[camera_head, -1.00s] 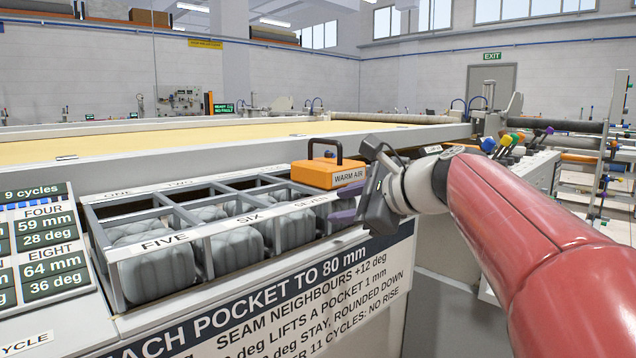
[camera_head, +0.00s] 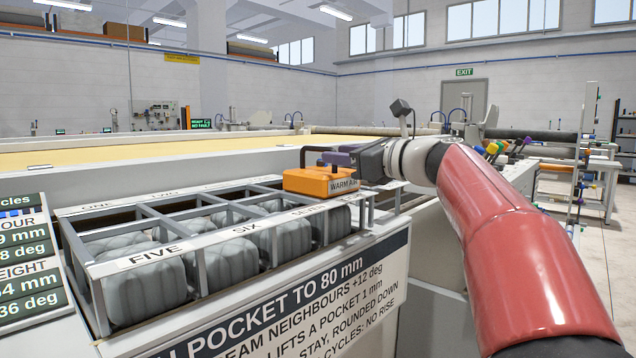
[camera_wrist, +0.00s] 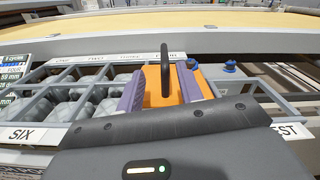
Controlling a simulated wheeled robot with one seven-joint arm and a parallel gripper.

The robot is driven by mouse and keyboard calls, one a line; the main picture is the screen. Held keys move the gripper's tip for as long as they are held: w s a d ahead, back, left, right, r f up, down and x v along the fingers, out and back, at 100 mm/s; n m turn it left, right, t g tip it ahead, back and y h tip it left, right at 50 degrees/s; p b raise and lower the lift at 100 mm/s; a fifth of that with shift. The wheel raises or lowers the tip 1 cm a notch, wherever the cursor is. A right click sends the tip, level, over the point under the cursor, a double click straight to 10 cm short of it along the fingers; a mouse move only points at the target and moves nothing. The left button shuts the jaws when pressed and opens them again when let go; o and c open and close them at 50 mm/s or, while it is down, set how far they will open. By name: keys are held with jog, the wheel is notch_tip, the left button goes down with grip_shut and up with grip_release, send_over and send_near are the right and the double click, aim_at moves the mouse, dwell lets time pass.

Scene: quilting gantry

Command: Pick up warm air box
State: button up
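The warm air box (camera_head: 308,182) is orange with a black arched handle and a "WARM AIR" label. In the head view it sits at the right end of the pocket rack. My gripper (camera_head: 340,160) reaches it from the right, with a purple finger close over the box top, near the handle. In the wrist view the box (camera_wrist: 174,90) lies between my two purple fingers, and its handle stands upright in the gap. My gripper (camera_wrist: 165,92) is spread wide, with the handle clear of both fingers. Whether the fingers touch the box's sides is unclear.
The grey rack (camera_head: 198,270) holds several grey padded bundles in its compartments, left of the box. A numbers panel (camera_head: 28,262) stands at far left. The long yellow bed (camera_head: 200,152) runs behind. Colored knobs (camera_head: 495,147) lie to the right, with open floor beyond.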

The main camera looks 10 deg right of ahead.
aim_at(321, 150)
jog(key=x, duration=0.3)
jog(key=p+x, duration=0.1)
jog(key=x, duration=0.2)
jog(key=shift+w+r, duration=0.2)
jog(key=shift+w, duration=0.2)
jog(key=shift+d, duration=0.1)
grip_shut()
dwell(0.9)
